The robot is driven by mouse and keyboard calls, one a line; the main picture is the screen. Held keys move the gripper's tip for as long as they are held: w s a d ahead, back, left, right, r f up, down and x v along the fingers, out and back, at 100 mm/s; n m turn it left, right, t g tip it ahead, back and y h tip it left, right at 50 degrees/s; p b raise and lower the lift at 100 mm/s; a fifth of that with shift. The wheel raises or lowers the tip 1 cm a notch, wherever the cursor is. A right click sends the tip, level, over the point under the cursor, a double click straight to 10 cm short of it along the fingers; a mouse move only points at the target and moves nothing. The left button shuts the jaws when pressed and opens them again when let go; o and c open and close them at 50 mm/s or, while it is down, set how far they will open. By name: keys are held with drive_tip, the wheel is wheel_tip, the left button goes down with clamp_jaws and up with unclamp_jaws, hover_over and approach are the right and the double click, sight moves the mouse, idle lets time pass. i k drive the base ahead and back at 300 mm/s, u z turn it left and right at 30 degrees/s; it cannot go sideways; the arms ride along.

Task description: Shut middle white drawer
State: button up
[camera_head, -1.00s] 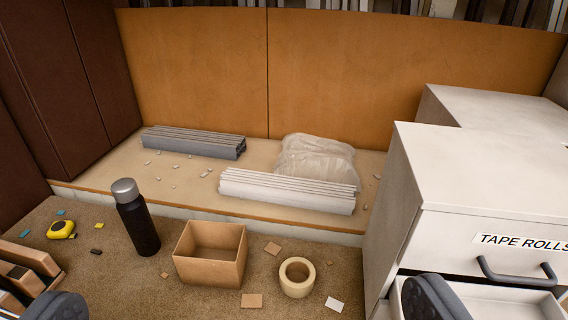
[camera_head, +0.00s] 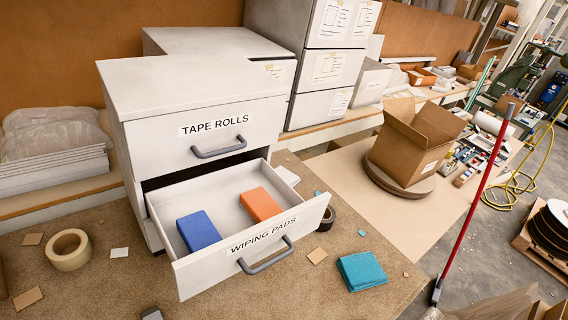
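The white drawer labelled WIPING PADS (camera_head: 262,238) is pulled well out of the white cabinet (camera_head: 190,78), below the shut TAPE ROLLS drawer (camera_head: 215,125). The open drawer has a dark grey bar handle (camera_head: 264,258) on its front. Inside it lie a blue pad (camera_head: 198,231) and an orange pad (camera_head: 261,204). Whether another drawer lies below is hidden. My gripper does not show clearly. A small dark piece (camera_head: 152,314) is cut off at the bottom edge, and I cannot tell what it is. Nothing is seen touching the drawer.
A tape roll (camera_head: 53,250) lies left of the drawer, and a teal pad stack (camera_head: 362,271) and a dark roll (camera_head: 327,218) lie to its right. An open cardboard box (camera_head: 415,141) stands further right. A red pole (camera_head: 475,200) leans beyond the bench edge. Carpeted bench before the drawer is mostly clear.

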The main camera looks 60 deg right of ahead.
sight(244, 243)
drive_tip(key=z, duration=0.15)
drive_tip(key=k, duration=0.1)
drive_tip(key=z, duration=0.8)
drive_tip(key=i, duration=0.3)
drive_tip(key=z, duration=0.05)
